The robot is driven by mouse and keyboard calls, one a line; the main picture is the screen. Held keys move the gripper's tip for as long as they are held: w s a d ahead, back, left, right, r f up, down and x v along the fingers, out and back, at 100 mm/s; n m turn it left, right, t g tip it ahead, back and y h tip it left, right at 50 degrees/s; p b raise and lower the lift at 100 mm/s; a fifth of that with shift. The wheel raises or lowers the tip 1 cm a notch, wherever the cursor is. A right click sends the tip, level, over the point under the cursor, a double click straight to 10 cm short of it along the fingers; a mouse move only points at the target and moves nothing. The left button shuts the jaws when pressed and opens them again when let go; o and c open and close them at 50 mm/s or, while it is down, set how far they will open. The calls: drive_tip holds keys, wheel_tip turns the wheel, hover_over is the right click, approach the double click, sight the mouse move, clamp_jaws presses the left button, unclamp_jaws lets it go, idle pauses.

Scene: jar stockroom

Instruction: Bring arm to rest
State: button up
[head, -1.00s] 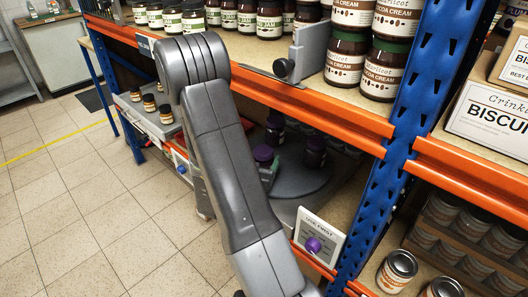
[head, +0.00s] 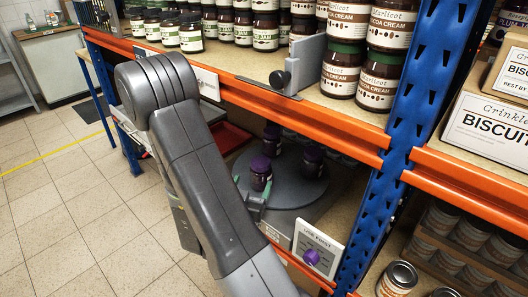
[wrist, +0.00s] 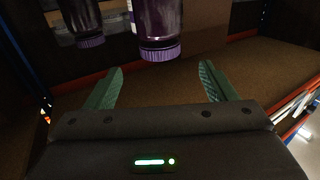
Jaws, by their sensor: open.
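My arm (head: 190,170) reaches across the front of the shelf in the head view, its elbow up at the left. My gripper (wrist: 160,88) shows in the wrist view with two green fingers spread wide and nothing between them. In the head view a green finger (head: 257,200) shows beside my forearm, close to the nearest purple-lidded jar (head: 260,172). In the wrist view a purple-capped jar (wrist: 160,30) is just beyond the fingers, and another (wrist: 85,25) is farther left. I cannot tell whether a finger touches a jar.
The jars stand on a grey round turntable (head: 312,190) on the lower shelf. The orange beam (head: 300,110) and blue post (head: 405,130) frame this bay. A sign with a purple knob (head: 316,247) is at the shelf front. Floor (head: 70,210) at left is clear.

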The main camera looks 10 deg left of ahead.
sight(262, 158)
drive_tip(key=w, duration=0.4)
drive_tip(key=w+d, duration=0.1)
drive_tip(key=w, duration=0.7)
drive_tip(key=shift+d+f, duration=0.1)
drive_tip(key=shift+d, duration=0.15)
drive_tip(key=shift+s+a+r+p, duration=0.1)
drive_tip(key=shift+r+p, duration=0.25)
drive_tip(key=shift+r, duration=1.05)
